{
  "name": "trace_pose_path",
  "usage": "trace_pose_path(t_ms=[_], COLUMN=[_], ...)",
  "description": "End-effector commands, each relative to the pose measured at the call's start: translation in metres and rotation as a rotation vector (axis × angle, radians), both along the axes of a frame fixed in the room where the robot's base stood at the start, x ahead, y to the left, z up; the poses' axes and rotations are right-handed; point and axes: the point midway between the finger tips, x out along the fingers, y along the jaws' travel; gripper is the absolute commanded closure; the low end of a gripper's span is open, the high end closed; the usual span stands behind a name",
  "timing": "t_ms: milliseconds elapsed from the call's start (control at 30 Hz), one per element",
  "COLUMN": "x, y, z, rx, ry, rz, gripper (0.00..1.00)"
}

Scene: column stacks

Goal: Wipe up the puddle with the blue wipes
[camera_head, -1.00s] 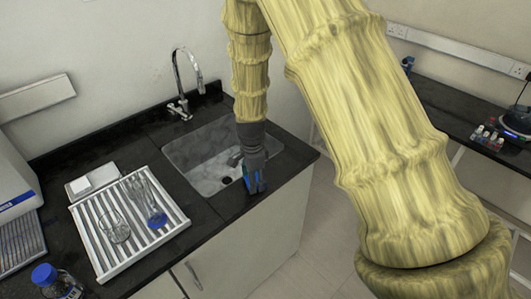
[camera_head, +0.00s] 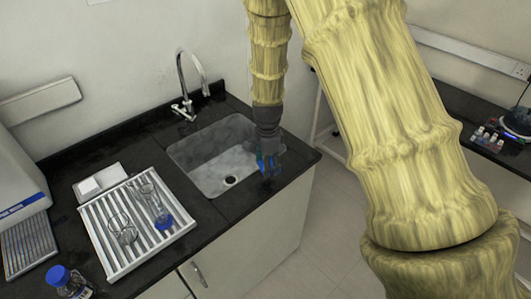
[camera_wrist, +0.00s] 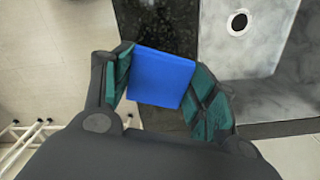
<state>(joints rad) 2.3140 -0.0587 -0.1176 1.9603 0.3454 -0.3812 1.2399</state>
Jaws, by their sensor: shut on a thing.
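My gripper (camera_head: 269,168) points down over the right end of the black counter, beside the sink's right edge. It is shut on a blue block-like thing, apparently the blue wipes (camera_wrist: 161,77), which sits between the two fingers in the wrist view. The wipes look lifted, with counter showing beyond them; the exact gap to the counter cannot be told. I cannot make out a clear puddle. The dark counter strip (camera_wrist: 160,25) in the wrist view looks speckled, and part of it is hidden by the wipes and my gripper.
The grey sink (camera_head: 205,165) with its tap (camera_head: 183,85) lies left of my gripper. A white slatted rack (camera_head: 105,245) holds glassware. A blue-capped bottle (camera_head: 68,283) stands front left. Another bench (camera_head: 450,110) is at the right, across open floor (camera_head: 310,225).

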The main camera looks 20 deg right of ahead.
Motion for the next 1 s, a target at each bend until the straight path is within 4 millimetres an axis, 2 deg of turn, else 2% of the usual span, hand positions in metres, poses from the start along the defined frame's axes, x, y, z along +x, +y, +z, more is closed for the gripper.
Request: trace_pose_path(t_ms=[33, 300, 1000], x=[0.000, 0.000, 0.000], y=[0.000, 0.000, 0.002], z=[0.009, 0.029, 0.028], rx=[0.000, 0.000, 0.001], ry=[-0.001, -0.001, -0.001], rz=[0.000, -0.001, 0.028], gripper=[0.72, 0.72, 0.72])
